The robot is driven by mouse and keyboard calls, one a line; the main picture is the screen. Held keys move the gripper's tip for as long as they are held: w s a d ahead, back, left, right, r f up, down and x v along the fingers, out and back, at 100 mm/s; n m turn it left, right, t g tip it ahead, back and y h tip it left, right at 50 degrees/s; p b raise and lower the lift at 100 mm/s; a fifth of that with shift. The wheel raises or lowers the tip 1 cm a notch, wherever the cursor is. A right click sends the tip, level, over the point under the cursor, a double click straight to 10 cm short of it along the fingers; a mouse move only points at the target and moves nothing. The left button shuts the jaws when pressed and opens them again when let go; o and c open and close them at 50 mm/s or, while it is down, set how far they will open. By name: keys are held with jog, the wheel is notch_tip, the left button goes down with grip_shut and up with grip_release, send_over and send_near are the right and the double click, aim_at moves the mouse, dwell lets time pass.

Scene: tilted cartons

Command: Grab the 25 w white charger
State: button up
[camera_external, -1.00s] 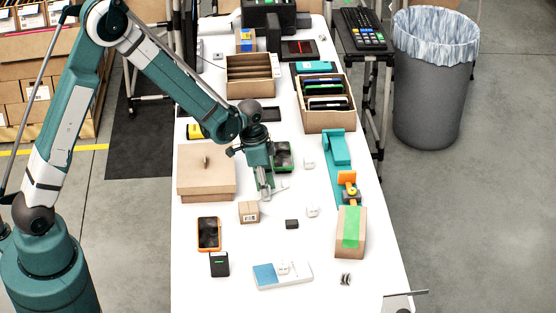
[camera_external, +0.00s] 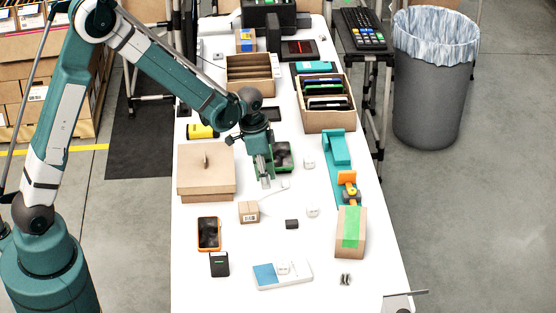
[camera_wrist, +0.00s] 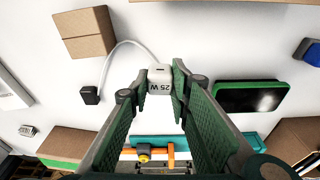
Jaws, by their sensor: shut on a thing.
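The white charger (camera_wrist: 160,82), marked "25 W", sits between the fingertips of my gripper (camera_wrist: 157,88) in the wrist view. My gripper is shut on it, with a green pad on each side. In the external view my gripper (camera_external: 266,184) points down over the middle of the table, and its fingers mostly hide the charger there. A white cable (camera_wrist: 122,45) curves from near the charger toward a small black cube (camera_wrist: 90,94). I cannot tell whether the charger touches the table.
A small carton (camera_external: 249,212) lies in front of my gripper and a larger lidded carton (camera_external: 205,185) to its left. A green-edged phone (camera_wrist: 250,97) is close on the right. Other white plugs (camera_external: 309,162) stand to the right. An orange phone (camera_external: 209,233) lies front left.

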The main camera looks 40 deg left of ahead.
jog(key=shift+r, duration=2.8)
jog(key=shift+s, duration=0.1)
